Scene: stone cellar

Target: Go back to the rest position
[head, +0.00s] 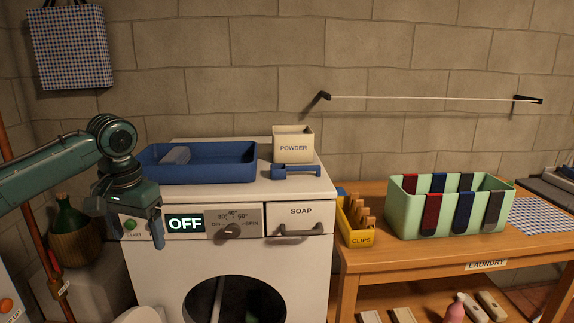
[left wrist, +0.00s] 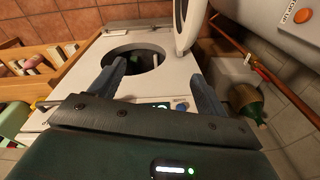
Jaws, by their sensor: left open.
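The soap drawer (head: 300,221) looks shut. The round door (left wrist: 188,25) stands open, and the drum opening (left wrist: 135,58) is dark. My right gripper is not in view.
A blue tray (head: 215,178) and a POWDER box (head: 293,150) stand on the machine. The wooden table (head: 400,262) at right holds a yellow CLIPS box (head: 356,236) and a green bin (head: 450,222). A wicker-covered bottle (head: 72,235) and a reddish pole (head: 35,225) are at left.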

